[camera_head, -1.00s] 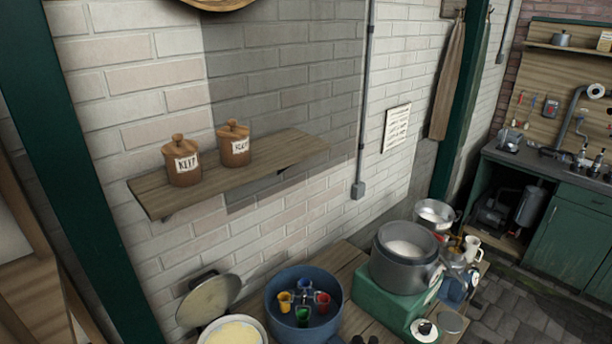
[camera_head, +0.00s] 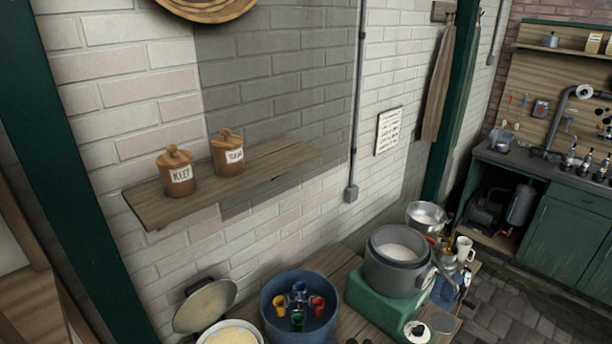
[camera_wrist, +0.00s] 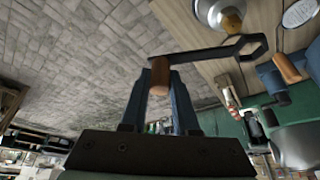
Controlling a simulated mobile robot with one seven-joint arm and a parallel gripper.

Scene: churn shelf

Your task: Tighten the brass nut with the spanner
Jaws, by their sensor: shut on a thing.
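In the wrist view my gripper (camera_wrist: 160,82) is shut on the spanner (camera_wrist: 205,51). The spanner has a dark flat shank, a brown grip between my fingers and an angular open head at the right. Its head is over or in front of the wooden bench top, with the floor behind my fingers. My gripper and the spanner do not show in the head view. I cannot pick out the brass nut with certainty. A small brass-coloured part (camera_head: 448,241) shows in the head view among the items at the bench's right end.
A grey pot (camera_head: 396,275) stands on a green box (camera_head: 371,306). A blue tub (camera_head: 276,326) with coloured cups and a steel bowl (camera_head: 427,217) stand nearby. A wall shelf (camera_head: 262,166) holds two labelled jars. A green cabinet (camera_head: 566,233) is at the right; paved floor lies before it.

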